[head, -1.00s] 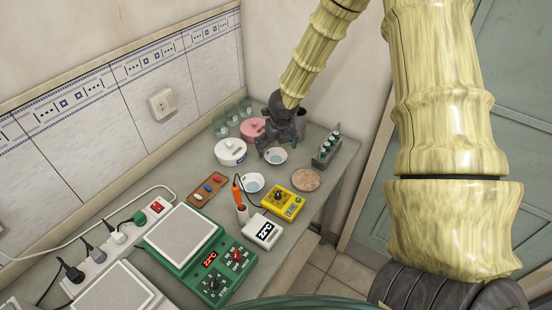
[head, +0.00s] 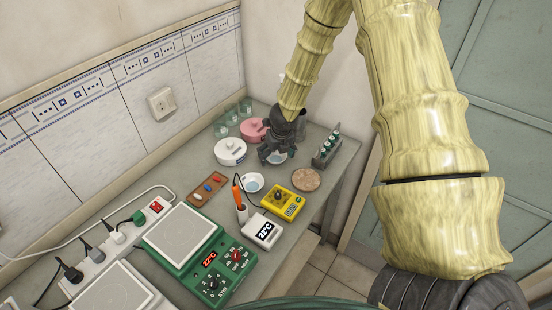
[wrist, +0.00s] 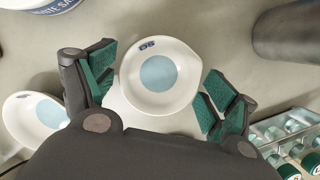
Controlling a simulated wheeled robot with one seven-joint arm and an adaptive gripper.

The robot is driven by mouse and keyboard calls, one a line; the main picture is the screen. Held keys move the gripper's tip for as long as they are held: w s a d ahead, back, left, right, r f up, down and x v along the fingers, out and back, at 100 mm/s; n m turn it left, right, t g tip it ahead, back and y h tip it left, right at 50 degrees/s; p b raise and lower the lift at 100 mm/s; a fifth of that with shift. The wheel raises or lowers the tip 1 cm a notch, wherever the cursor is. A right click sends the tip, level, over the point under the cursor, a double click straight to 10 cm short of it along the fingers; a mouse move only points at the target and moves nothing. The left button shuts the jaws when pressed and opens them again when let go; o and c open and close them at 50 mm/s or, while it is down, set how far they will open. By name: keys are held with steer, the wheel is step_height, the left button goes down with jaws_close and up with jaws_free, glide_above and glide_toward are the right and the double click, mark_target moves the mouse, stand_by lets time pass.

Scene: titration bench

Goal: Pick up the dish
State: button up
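A small white dish (wrist: 146,101) with a pale blue centre and a dark blue mark on its rim lies between the fingers in the wrist view. In the head view the same dish (head: 277,158) sits on the bench, partly covered by my gripper (head: 277,152). My gripper (wrist: 160,92) is open, with green-padded fingers on both sides of the dish. Gaps show between the pads and the rim. A second similar dish (head: 253,182) stands nearer on the bench; it also shows at the left of the wrist view (wrist: 22,108).
A white lidded pot (head: 230,152) and a pink one (head: 253,130) stand left of my gripper. A rack of vials (head: 327,149) stands to the right. A round brown disc (head: 306,180) and a yellow meter (head: 284,202) lie nearer.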

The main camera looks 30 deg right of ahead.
mark_target(276, 161)
steer(key=c, duration=0.6)
steer(key=shift+o, duration=0.2)
steer(key=shift+r, duration=0.1)
steer(key=shift+r+p, duration=0.3)
steer(key=shift+r, duration=0.25)
step_height(276, 161, up, 3)
steer(key=shift+f+p, duration=0.15)
steer(key=shift+p, duration=0.25)
steer(key=shift+s+a+f+b, duration=0.1)
steer(key=shift+s+f+b, duration=0.3)
steer(key=shift+b, duration=0.25)
steer(key=s+a+b, duration=0.1)
steer(key=s+b, duration=0.2)
steer(key=s, duration=0.2)
steer(key=s+a+r+b, duration=0.1)
steer(key=s+b, duration=0.2)
steer(key=s, duration=0.2)
steer(key=s+a+b, duration=0.2)
steer(key=s+b, duration=0.1)
steer(key=s, duration=0.1)
steer(key=shift+s+r, duration=0.4)
